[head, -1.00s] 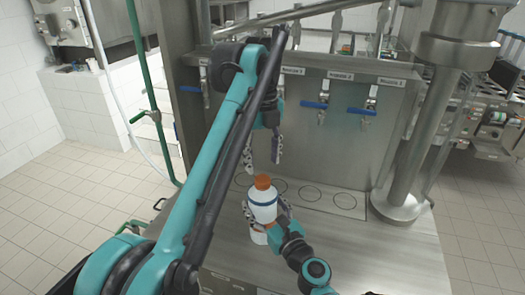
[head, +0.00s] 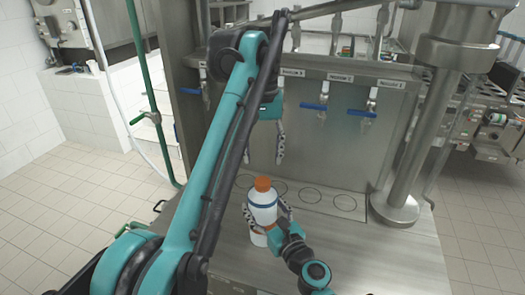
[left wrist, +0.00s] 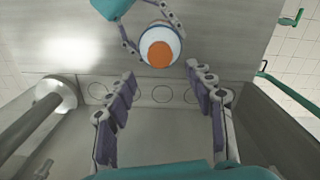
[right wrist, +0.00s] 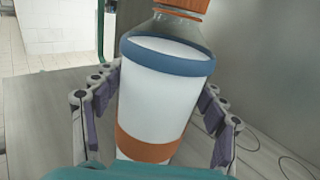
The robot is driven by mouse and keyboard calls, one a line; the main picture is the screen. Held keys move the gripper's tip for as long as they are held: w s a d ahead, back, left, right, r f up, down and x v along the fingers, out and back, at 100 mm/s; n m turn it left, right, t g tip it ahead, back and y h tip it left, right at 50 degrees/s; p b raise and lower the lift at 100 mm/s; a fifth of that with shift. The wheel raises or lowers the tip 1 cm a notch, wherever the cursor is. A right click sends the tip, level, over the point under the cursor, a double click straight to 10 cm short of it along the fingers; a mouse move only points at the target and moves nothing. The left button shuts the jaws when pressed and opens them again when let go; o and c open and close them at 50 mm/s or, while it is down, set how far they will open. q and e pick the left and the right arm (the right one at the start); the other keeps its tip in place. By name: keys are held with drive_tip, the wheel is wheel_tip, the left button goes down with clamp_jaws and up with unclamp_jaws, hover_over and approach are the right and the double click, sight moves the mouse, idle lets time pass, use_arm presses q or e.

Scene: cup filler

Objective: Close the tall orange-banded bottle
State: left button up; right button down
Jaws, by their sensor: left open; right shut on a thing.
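The tall bottle (head: 262,213) stands upright on the steel counter. It is white with a blue band and an orange band (right wrist: 150,148). An orange cap (head: 263,184) sits on its neck; it shows from above in the left wrist view (left wrist: 160,53). How tightly the cap sits cannot be told. My right gripper (head: 268,214) is shut around the bottle's body, with fingers on both sides in the right wrist view. My left gripper (head: 264,152) is open and empty, above and behind the bottle, its fingers pointing down.
Behind the bottle is a steel panel with several blue-handled taps (head: 314,106). A strip with ring marks (head: 311,195) lies below them. A thick steel post (head: 408,170) stands to the right.

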sight(263, 181)
use_arm(q)
drive_tip(key=n, duration=0.6)
drive_tip(key=shift+r, duration=0.2)
drive_tip(key=shift+s+f, duration=0.1)
drive_tip(key=shift+f, duration=3.9)
drive_tip(key=c, duration=1.2)
drive_tip(key=m, duration=0.8)
drive_tip(key=shift+m, duration=0.4)
clamp_jaws()
drive_tip(key=o, duration=1.3)
unclamp_jaws()
drive_tip(key=shift+o, duration=0.2)
